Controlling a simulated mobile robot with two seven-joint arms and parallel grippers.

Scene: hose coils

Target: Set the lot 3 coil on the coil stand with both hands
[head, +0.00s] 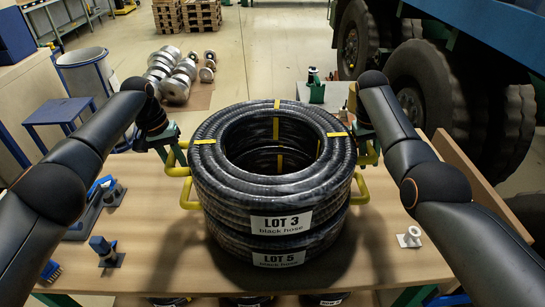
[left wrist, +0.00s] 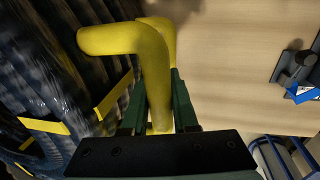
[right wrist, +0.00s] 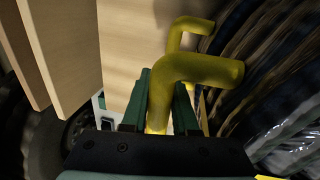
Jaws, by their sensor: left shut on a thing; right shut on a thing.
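The lot 3 coil (head: 280,222) is a black hose ring with yellow straps and a white label. It sits level directly above the lot 5 coil (head: 278,258); I cannot tell whether a small gap lies between them. My left gripper (head: 170,147) is shut on the lot 3 coil's left yellow handle (left wrist: 150,50). My right gripper (head: 366,140) is shut on its right yellow handle (right wrist: 190,70). The lot 5 coil's own yellow handles show just below, at its left (head: 187,196) and right (head: 360,190). I cannot make out a coil stand.
The wooden table (head: 150,240) carries the coils. Blue-handled tools (head: 105,250) lie at its left and a small white flanged piece (head: 410,238) at its right. A green-based item (head: 316,92) stands behind the coils. More coils show partly below the front edge.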

